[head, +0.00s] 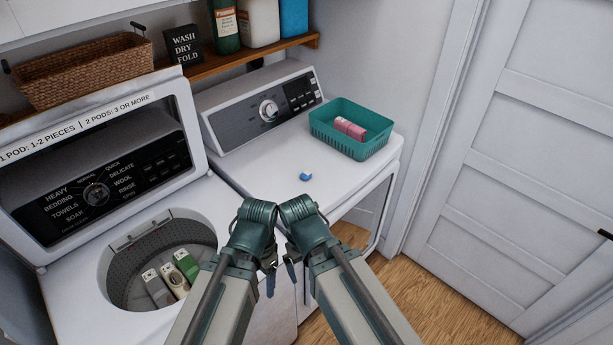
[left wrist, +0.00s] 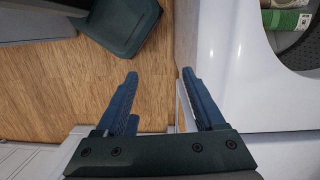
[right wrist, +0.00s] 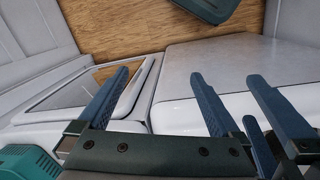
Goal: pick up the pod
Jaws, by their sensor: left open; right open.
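A small blue pod (head: 305,176) lies on the white top of the right-hand machine (head: 262,165), in front of the teal basket. My left gripper (head: 271,281) hangs low in front of the machines, nearer to me than the pod and below it in the head view. Its two blue fingers stand apart and empty in the left wrist view (left wrist: 159,75). My right gripper (right wrist: 160,73) is open and empty in the right wrist view, with my left gripper's fingers close beside it. In the head view my arms mostly hide it. The pod is not seen in either wrist view.
The teal basket (head: 338,148) holds pink items (head: 350,128). A shelf (head: 200,66) with a wicker basket (head: 85,70) and bottles runs behind. The machine top around the pod is clear.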

